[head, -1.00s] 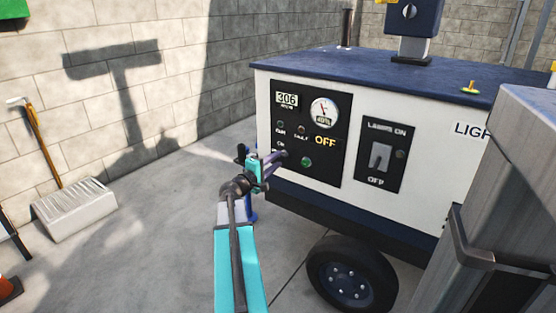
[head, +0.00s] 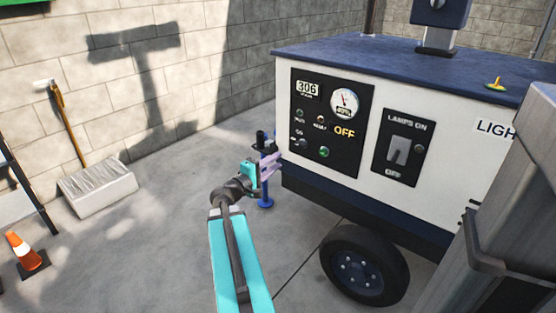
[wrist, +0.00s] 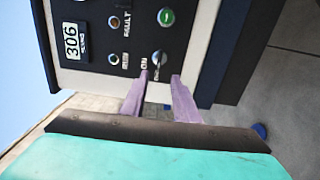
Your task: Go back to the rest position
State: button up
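My gripper (head: 277,164) is in front of the lower left corner of the black control panel (head: 318,128) on the white and navy lamp cart. In the wrist view its two purple fingers (wrist: 160,75) are apart with nothing between them, so it is open. The round key-like knob (wrist: 159,58) on the panel shows just beyond the fingertips, and I see no contact. My teal arm reaches forward from the bottom of the head view. The panel display reads 306, and a yellow OFF shows on it.
A lamp switch plate (head: 402,148) sits right of the panel. The cart's wheel (head: 363,266) and a blue stand (head: 266,203) are below. A grey metal post (head: 500,230) is close on the right. The floor between is clear.

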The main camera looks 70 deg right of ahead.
dwell(0.5)
jog(key=w+a+n+t+p, duration=0.4)
jog(key=w+a+p, duration=0.55)
jog(key=w, duration=0.35)
jog(key=w+a+f+n+t+y+p, duration=0.1)
jog(key=w+a+f+y+p, duration=0.2)
jog(key=a, duration=0.5)
jog(key=w+a+f+t+y+p, duration=0.1)
jog(key=w+a+f+p, duration=0.1)
jog(key=a+f+p, duration=0.45)
jog(key=s+a+f+g+y+p, duration=0.1)
jog(key=s+a+f+y+p, duration=0.2)
jog(key=a, duration=0.6)
jog(key=s+a+f+g+y+p, duration=0.1)
jog(key=s+a+f+y+p, duration=0.2)
jog(key=a, duration=0.6)
jog(key=s+a+f+m+g+y+p, duration=0.1)
jog(key=s+a+f+g+y+p, duration=0.1)
jog(key=s+a, duration=0.6)
jog(key=s+a+f+m+g+y+p, duration=0.1)
jog(key=s+a+f+y, duration=0.3)
jog(key=a, duration=1)
jog(key=s+g+y+p, duration=0.1)
jog(key=s, duration=0.2)
jog(key=shift+s+a+f+g, duration=0.35)
jog(key=shift+s+f+g, duration=0.05)
